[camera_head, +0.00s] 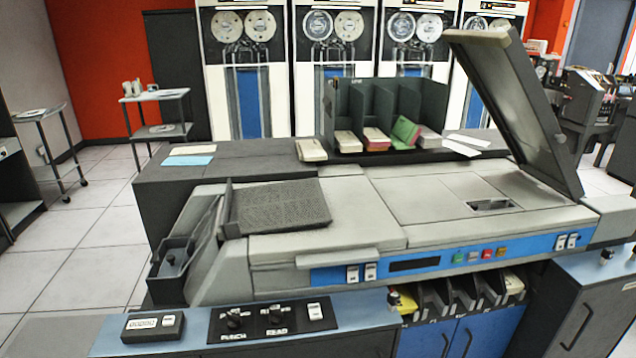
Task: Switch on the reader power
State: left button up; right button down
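The card reader (330,235) is a grey machine with a blue front strip and a raised dark lid at the right. Two white rocker switches (361,272) sit at the strip's left, beside a dark display (414,263). Green, red and other small buttons (480,255) are right of it. Two more white rockers (567,241) sit at the far right. A black panel (272,319) below has knobs marked PUNCH and READ and a white rocker (315,311). I cannot tell which switch is the reader power or its position. Neither gripper is in view.
A small counter box (153,326) sits on the blue front ledge, left of the black panel. A dark divided rack (385,110) holds card stacks behind the reader. Tape cabinets (245,75) and a small cart (158,110) stand behind.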

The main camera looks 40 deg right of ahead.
aim_at(571, 241)
jog(key=z, duration=2.3)
jog(key=i+l, duration=0.25)
jog(key=i, duration=0.15)
jog(key=i+l, duration=0.25)
jog(key=i, duration=0.2)
jog(key=i+l, duration=0.25)
jog(key=i, duration=0.15)
jog(key=i+l, duration=0.25)
jog(key=i, duration=0.2)
jog(key=i+j, duration=0.25)
jog(key=i, duration=0.05)
